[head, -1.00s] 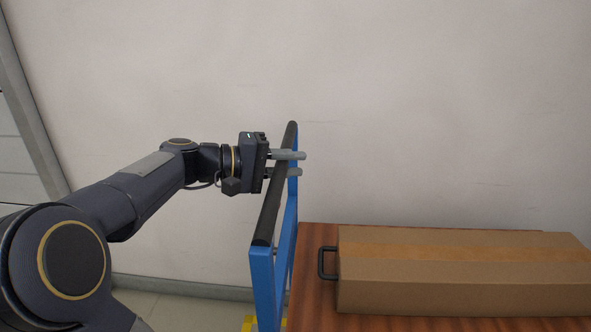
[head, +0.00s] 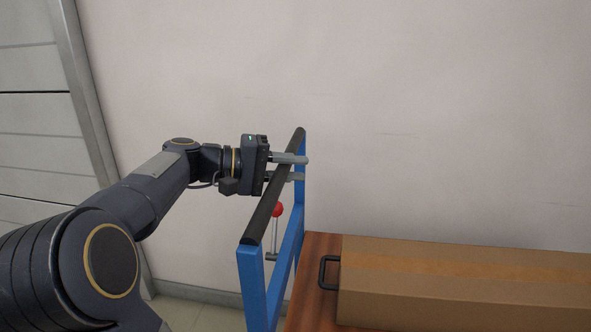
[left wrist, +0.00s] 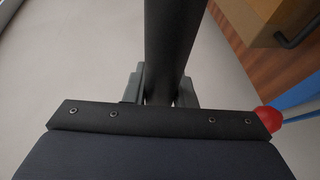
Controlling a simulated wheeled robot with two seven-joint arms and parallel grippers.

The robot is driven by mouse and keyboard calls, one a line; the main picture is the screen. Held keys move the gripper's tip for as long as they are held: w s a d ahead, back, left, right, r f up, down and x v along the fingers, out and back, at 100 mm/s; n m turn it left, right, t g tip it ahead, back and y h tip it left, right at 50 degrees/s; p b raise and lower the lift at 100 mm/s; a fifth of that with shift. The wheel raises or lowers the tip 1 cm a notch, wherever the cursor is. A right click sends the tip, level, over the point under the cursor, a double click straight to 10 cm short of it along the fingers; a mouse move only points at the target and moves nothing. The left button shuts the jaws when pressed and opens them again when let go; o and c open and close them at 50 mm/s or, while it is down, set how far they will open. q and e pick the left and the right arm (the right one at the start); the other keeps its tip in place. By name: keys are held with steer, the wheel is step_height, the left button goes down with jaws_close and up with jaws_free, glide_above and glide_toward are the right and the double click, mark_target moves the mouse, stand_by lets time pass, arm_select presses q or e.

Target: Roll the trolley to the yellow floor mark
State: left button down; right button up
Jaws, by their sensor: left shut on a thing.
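The trolley (head: 252,288) has a blue frame with a black push bar (head: 266,212) and a brown wooden deck (head: 318,245). My left gripper (head: 302,168) is shut on the push bar near its far end, with a finger on either side. In the left wrist view, the bar (left wrist: 172,45) runs between the fingers of my left gripper (left wrist: 160,88). The yellow floor mark does not show in either view now. My right gripper is out of view.
A long cardboard box (head: 450,280) with a black handle (head: 324,272) lies on the deck. A pale wall (head: 430,110) is behind, and a grey panelled door (head: 40,110) is at left.

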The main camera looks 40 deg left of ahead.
arm_select(q)
steer(key=shift+a, duration=0.1)
steer(key=c, duration=1.2)
jaws_free()
steer(key=shift+s, duration=0.1)
steer(key=p+v, duration=0.1)
steer(key=v, duration=0.6)
steer(key=shift+s+a, duration=0.2)
steer(key=shift+s, duration=0.1)
steer(key=shift+r+p, duration=0.2)
steer(key=shift+p, duration=0.1)
